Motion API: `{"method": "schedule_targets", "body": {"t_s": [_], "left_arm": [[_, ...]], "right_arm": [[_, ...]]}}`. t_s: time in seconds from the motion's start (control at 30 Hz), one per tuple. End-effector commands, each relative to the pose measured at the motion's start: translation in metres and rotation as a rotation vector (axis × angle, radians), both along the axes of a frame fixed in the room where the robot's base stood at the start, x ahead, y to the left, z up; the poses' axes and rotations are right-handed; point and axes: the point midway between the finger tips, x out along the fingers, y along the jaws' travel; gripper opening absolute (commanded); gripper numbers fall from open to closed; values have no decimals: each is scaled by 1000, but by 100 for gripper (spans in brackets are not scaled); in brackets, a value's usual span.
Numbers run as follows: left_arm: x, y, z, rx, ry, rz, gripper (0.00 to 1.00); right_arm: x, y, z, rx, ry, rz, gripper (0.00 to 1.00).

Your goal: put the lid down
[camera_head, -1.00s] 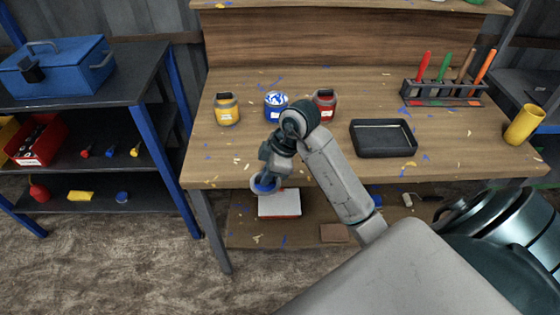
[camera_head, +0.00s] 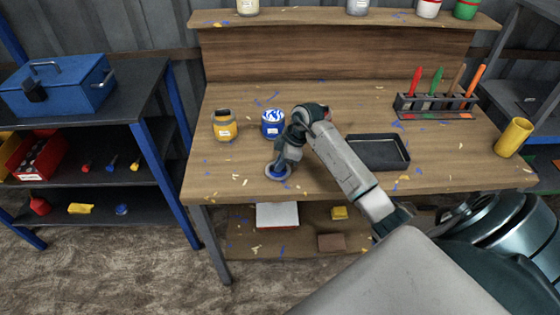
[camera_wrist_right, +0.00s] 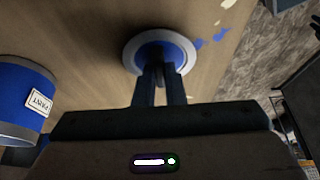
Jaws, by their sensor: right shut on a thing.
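The lid (camera_head: 278,172), a round disc with a light grey rim and blue inside, is over the front part of the wooden workbench (camera_head: 230,180). My right gripper (camera_head: 280,165) is shut on it from above. In the right wrist view the lid (camera_wrist_right: 186,48) lies flat between or under the fingertips (camera_wrist_right: 158,68), close to the wood. I cannot tell whether it touches the bench. The blue paint can (camera_head: 272,125), with blue and white on top, stands behind the lid and shows at the left of the wrist view (camera_wrist_right: 22,95). My left gripper is not in view.
A yellow can (camera_head: 225,127) stands left of the blue one. A red can is mostly hidden behind my right arm. A black tray (camera_head: 378,153), a tool rack (camera_head: 435,104) and a yellow cup (camera_head: 514,138) are to the right. The bench's front left is clear.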

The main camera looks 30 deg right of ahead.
Motion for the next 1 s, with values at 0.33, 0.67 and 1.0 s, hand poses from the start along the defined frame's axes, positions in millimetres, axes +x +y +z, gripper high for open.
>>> {"method": "schedule_targets", "body": {"t_s": [0.33,0.67,1.0], "left_arm": [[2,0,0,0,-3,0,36],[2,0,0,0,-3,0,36],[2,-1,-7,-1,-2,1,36]], "right_arm": [[0,0,-5,0,0,1,0],[0,0,-5,-1,-1,1,32],[-5,-10,20,-5,-5,0,32]]}}
